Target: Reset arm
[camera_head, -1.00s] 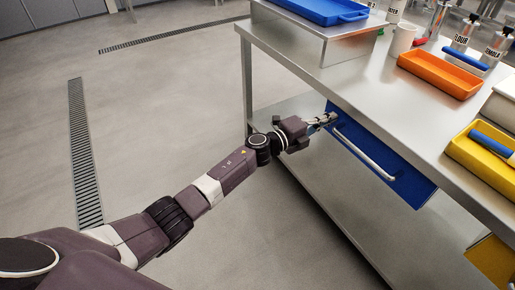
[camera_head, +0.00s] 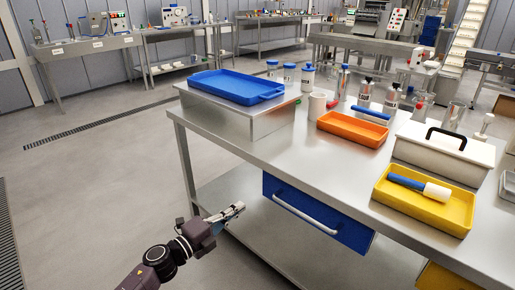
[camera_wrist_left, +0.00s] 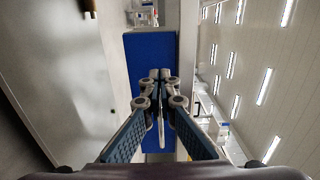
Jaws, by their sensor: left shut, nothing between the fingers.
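My left gripper (camera_head: 231,212) is shut and empty in the head view. It is in front of the steel table, left of the blue drawer (camera_head: 345,232) with its pale bar handle (camera_head: 305,214), and apart from the handle. In the left wrist view my left gripper (camera_wrist_left: 160,78) shows with its fingers together, in front of the blue drawer front (camera_wrist_left: 150,50). My right gripper is not in view.
The steel table (camera_head: 250,150) carries a blue tray (camera_head: 232,86) on a raised box, an orange tray (camera_head: 352,130), a yellow tray (camera_head: 440,214) with a blue roller (camera_head: 405,181), and several jars. A lower shelf (camera_head: 235,195) is under it. The floor (camera_head: 95,190) at left is clear.

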